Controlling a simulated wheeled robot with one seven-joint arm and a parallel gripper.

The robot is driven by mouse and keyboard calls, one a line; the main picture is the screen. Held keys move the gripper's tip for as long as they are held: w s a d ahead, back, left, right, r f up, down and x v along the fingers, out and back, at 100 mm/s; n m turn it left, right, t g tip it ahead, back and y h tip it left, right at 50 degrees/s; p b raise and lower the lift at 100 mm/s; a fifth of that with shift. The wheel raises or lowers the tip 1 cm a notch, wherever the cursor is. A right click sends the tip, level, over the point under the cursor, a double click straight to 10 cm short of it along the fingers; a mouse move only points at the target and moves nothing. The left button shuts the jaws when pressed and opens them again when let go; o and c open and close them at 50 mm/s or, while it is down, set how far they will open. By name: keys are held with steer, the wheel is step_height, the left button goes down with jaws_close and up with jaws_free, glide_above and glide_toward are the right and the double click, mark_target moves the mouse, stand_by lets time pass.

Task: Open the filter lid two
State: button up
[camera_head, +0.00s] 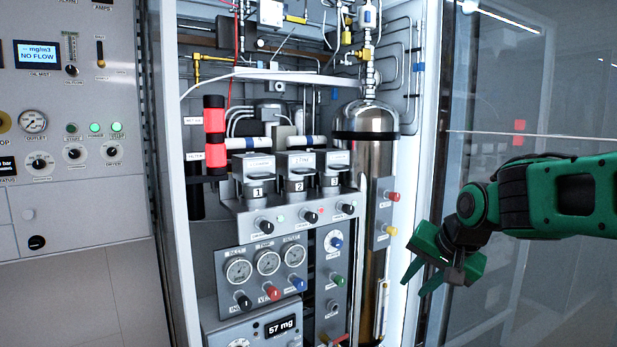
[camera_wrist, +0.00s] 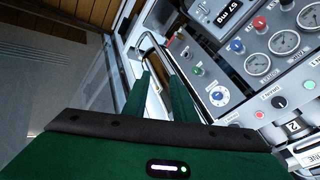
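In the head view, a row of three numbered filter housings stands on a grey shelf inside the cabinet. Filter two (camera_head: 299,186) is the middle one, and its lid (camera_head: 301,161) looks closed on top. Lid one (camera_head: 253,166) and lid three (camera_head: 334,159) flank it. My green gripper (camera_head: 414,288) is outside the cabinet, to the right of and lower than the filters, pointing down-left. Its fingers are apart with nothing between them. In the wrist view, the fingers (camera_wrist: 160,78) also show a gap, and the filter two label (camera_wrist: 294,126) is at the right edge.
A tall steel cylinder (camera_head: 363,165) stands right of the filters. Knobs and gauges (camera_head: 267,262) sit below them. The white cabinet frame (camera_head: 413,190) lies between my gripper and the filters. A glass door (camera_head: 500,110) is behind my arm. A control panel (camera_head: 75,150) is at left.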

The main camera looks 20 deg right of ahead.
steer(key=w+a+r+m+t+y, duration=0.2)
steer(key=w+a+r+t, duration=0.25)
steer(key=w+r, duration=0.6)
steer(key=m+t+y, duration=0.2)
steer(key=t+y, duration=0.1)
glide_toward(310, 172)
steer(key=x, duration=0.8)
steer(key=shift+w+a+f, duration=0.15)
steer(key=shift+w+a, duration=0.05)
steer(key=shift+a, duration=0.25)
jaws_close()
steer(key=shift+f, duration=0.15)
